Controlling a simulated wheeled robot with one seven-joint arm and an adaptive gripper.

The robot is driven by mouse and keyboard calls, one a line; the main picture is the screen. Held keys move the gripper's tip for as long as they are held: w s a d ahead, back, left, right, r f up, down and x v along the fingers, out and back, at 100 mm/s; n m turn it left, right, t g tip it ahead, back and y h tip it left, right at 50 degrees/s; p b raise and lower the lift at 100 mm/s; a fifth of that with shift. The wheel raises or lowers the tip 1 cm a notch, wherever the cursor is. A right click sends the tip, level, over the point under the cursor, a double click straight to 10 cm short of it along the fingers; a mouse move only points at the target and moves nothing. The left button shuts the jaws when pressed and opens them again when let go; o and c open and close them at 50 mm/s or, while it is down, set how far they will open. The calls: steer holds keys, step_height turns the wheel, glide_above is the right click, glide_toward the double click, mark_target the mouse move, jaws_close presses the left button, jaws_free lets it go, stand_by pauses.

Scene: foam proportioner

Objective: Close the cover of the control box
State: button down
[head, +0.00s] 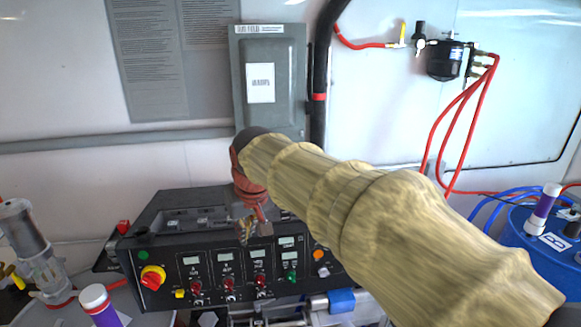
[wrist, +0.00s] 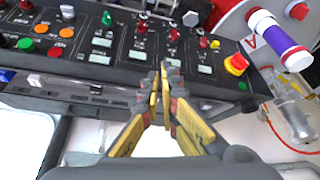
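A grey box (head: 268,75) with a white label on its front hangs on the back wall in the head view. Its front looks flat against the body, and no swung-out cover shows. A black control console (head: 166,245) with knobs, displays and buttons stands below it; it also shows upside down in the wrist view (wrist: 115,75). I cannot tell which of the two is the control box. My gripper (head: 248,230) is in front of the console's upper edge, below the grey box. In the wrist view its fingertips (wrist: 164,82) are together with nothing seen between them. My arm hides part of the console.
A black pipe (head: 319,90) runs beside the grey box. Red hoses (head: 459,110) hang at the right wall. A blue drum (head: 530,245) with a purple-and-white cylinder (head: 543,208) stands at right. A clear-and-grey fitting (head: 35,255) stands at left.

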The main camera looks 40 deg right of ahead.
steer(key=w+d+r+m+g+p, duration=0.1)
steer(key=w+d+r+m+p, duration=0.25)
steer(key=w+d+p, duration=1.45)
steer(key=w+d+f+b, duration=0.1)
steer(key=w+d, duration=0.2)
steer(key=d, duration=0.4)
steer(key=w+d+f+b, duration=0.1)
steer(key=w+d+b, duration=0.1)
steer(key=d, duration=0.5)
steer(key=shift+g+h, duration=0.3)
steer(key=shift+h, duration=0.1)
steer(key=p+x, duration=0.2)
steer(key=x, duration=0.8)
steer(key=shift+w+p, duration=0.1)
steer(key=shift+p, duration=0.25)
steer(key=shift+s+a+r+p, duration=0.2)
steer(key=shift+s+a, duration=0.1)
steer(key=shift+s, duration=0.25)
steer(key=shift+s+a+r+p, duration=0.15)
steer(key=shift+s+a+r, duration=0.1)
steer(key=shift+s, duration=0.25)
steer(key=shift+s+a, duration=0.35)
steer(key=shift+s, duration=0.25)
steer(key=shift+s, duration=0.1)
